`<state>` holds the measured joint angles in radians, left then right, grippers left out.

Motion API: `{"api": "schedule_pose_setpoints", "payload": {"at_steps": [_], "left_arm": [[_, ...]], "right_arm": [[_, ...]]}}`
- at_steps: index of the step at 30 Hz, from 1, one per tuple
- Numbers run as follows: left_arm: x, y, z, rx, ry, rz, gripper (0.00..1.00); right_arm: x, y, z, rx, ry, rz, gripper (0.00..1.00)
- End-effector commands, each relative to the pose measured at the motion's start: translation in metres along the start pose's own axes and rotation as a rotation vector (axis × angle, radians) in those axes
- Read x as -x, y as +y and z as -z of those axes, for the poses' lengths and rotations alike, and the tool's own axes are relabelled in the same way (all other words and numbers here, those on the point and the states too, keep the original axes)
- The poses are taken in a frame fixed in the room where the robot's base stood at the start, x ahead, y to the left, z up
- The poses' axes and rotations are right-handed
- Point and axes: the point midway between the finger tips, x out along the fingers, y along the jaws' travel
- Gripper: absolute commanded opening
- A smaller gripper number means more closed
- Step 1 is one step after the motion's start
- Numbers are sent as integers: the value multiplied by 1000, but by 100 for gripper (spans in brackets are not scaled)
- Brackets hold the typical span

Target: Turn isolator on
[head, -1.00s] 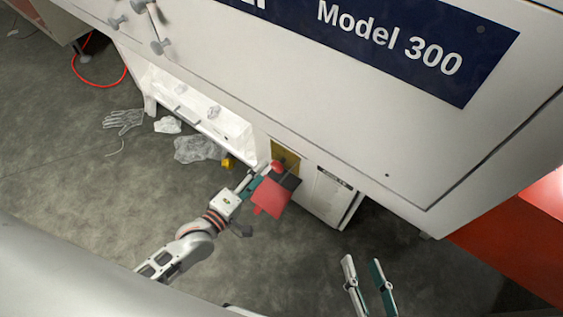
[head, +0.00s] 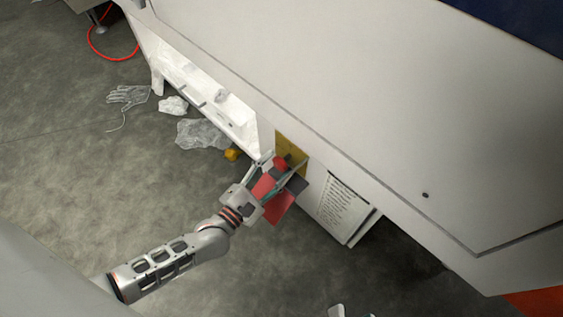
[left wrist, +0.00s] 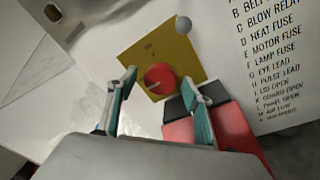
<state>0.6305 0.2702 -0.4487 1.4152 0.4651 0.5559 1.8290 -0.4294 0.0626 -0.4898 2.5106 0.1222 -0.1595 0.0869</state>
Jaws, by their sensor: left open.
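The isolator is a red rotary knob (left wrist: 160,79) on a yellow plate (left wrist: 178,54) fixed to the machine's white side. In the head view the knob (head: 281,163) and the yellow plate (head: 291,148) show at the machine's lower edge. My left gripper (head: 281,170) is open in front of the plate. In the left wrist view its two teal-padded fingers (left wrist: 159,88) stand apart, with the knob showing between and just beyond their tips. I cannot tell whether they touch it. My right gripper (head: 350,312) shows only as a small piece at the bottom edge.
A red and dark grey block (left wrist: 225,125) sits right beside the right-hand finger. A printed label list (head: 343,208) is right of the plate. A glove (head: 128,95), clear film (head: 203,134) and a small yellow object (head: 231,155) lie on the floor at left.

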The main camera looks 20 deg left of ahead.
Motion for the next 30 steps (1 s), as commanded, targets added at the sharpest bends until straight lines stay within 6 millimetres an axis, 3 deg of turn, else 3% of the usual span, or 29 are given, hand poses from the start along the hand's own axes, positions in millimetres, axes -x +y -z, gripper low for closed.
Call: {"api": "schedule_pose_setpoints", "payload": {"at_steps": [6,15,20,30], "left_arm": [[-19,-1,1,-1,2,1,50],[-22,0,0,-2,1,1,50],[-22,0,0,-2,0,1,12],[-22,0,0,-25,-2,-1,12]], "right_arm": [[-1,-2,-3,-54,6,1,40],[-1,-3,-2,-60,9,2,40],[-1,-3,-2,-60,9,2,40],[-1,-3,-2,-59,9,3,40]]}}
